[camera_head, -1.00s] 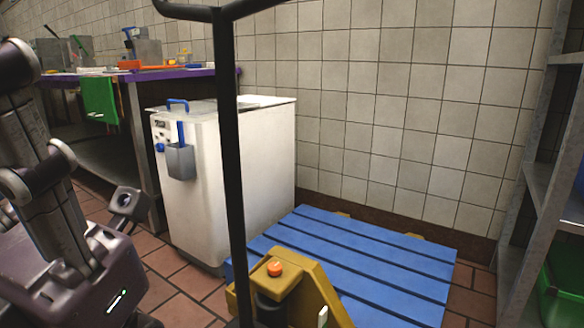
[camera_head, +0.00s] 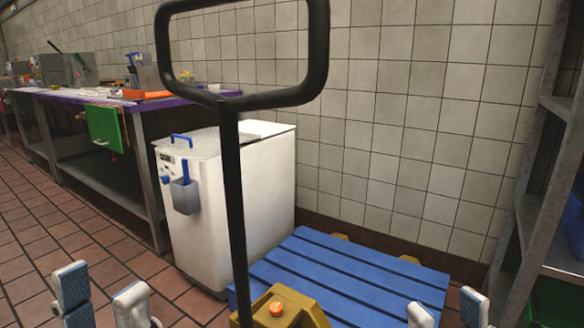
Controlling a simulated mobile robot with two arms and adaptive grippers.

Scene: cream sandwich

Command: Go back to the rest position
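My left gripper (camera_head: 102,300) shows at the bottom left, over the tiled floor. Its two pale fingers with blue pads stand well apart, with nothing between them. My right gripper (camera_head: 447,312) shows at the bottom right, in front of the blue pallet's near right part. Its two fingertips are also apart and nothing is seen between them. The lower parts of both grippers are cut off by the bottom edge.
A pallet jack's black handle (camera_head: 232,190) rises in the middle, above its yellow body (camera_head: 290,303). A blue pallet (camera_head: 350,270) lies behind it. A white chest unit (camera_head: 245,195), purple-edged bench (camera_head: 190,101) and grey shelf rack (camera_head: 535,170) stand around. Floor at left is clear.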

